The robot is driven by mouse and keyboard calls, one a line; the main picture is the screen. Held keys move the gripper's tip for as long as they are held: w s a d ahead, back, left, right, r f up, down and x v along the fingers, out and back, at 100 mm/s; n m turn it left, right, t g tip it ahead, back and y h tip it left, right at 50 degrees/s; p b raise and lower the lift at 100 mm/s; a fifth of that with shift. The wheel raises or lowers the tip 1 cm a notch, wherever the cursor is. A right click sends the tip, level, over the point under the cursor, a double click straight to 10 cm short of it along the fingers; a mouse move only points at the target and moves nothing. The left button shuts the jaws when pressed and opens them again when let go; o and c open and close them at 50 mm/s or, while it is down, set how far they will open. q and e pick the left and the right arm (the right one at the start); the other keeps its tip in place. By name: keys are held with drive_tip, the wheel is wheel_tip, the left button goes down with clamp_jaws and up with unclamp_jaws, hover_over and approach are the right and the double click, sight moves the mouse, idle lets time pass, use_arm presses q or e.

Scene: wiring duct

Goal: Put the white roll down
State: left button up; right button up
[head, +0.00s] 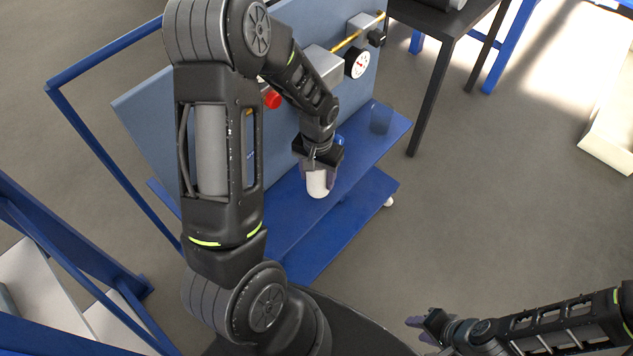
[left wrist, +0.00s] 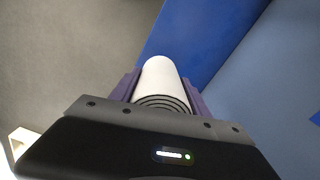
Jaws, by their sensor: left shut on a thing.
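The white roll (head: 317,184) is in my left gripper (head: 318,172), over the blue shelf of the cart in the head view. In the left wrist view the roll (left wrist: 160,82) sits between the two purple fingers of the left gripper (left wrist: 163,90), its spiral end facing the camera. The left gripper is shut on it. Whether the roll touches the shelf cannot be told. My right gripper (head: 418,322) is at the lower right, away from the cart, with nothing seen in it; its fingers look apart.
The blue cart shelf (head: 290,218) runs below an upright panel (head: 150,110) with a gauge (head: 357,64), a red knob (head: 272,99) and a brass pipe. A dark table (head: 440,20) stands behind.

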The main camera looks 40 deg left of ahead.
sight(317, 183)
use_arm(q)
wheel_tip(317, 183, down, 3)
drive_tip(key=shift+s, duration=0.1)
drive_tip(key=shift+a+f+p, duration=0.2)
drive_tip(key=shift+f+p, duration=0.1)
drive_tip(key=shift+f, duration=0.15)
drive_tip(key=shift+f+b, duration=0.25)
drive_tip(key=shift+b, duration=0.05)
drive_tip(key=o, duration=1.4)
drive_tip(key=shift+r, duration=0.15)
drive_tip(key=shift+r, duration=0.1)
wheel_tip(317, 183, up, 12)
drive_tip(key=shift+r+p, duration=0.1)
drive_tip(key=shift+p, duration=0.3)
